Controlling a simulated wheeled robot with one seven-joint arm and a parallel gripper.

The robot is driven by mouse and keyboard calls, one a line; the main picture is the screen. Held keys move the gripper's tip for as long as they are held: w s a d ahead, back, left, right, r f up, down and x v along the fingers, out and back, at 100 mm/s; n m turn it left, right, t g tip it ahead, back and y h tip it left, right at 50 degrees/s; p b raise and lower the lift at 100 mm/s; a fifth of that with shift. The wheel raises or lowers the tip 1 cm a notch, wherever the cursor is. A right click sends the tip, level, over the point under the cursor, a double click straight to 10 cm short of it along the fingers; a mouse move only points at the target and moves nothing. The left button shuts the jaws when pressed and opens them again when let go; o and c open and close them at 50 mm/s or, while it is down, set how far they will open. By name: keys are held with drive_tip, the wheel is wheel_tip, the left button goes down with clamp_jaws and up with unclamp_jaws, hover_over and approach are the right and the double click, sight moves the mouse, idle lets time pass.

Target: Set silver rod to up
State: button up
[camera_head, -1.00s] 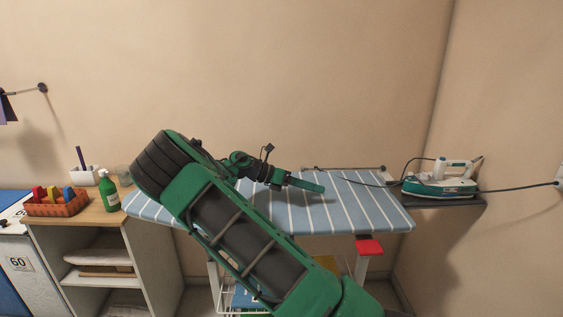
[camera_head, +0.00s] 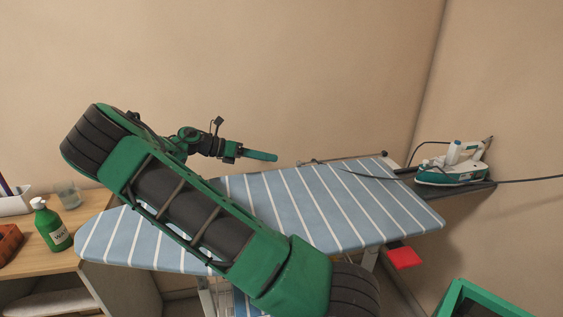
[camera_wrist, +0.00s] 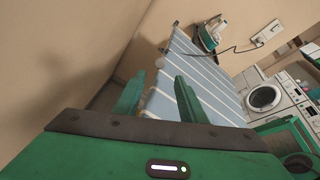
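A thin rod (camera_head: 350,158), which looks like the silver rod, lies low along the back edge of the blue striped ironing board (camera_head: 290,205) in the head view. I cannot tell whether it is hinged. My gripper (camera_head: 272,156) is left of the rod's left end, above the back of the board, and does not touch the rod. In the wrist view my gripper (camera_wrist: 160,76) has its two green fingers spread with nothing between them. The board (camera_wrist: 207,85) lies beyond them. The rod is too small to make out clearly there.
A white and green iron (camera_head: 452,172) stands on a dark rest at the board's right, its cord running to the wall. A red piece (camera_head: 404,258) is below the board. A green bottle (camera_head: 52,228) stands on the shelf at left. A washing machine (camera_wrist: 264,97) shows in the wrist view.

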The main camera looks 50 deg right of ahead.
drive_tip(key=x, duration=0.9)
drive_tip(key=shift+s+d+f, duration=0.2)
drive_tip(key=shift+d, duration=0.1)
clamp_jaws()
drive_tip(key=shift+d, duration=0.1)
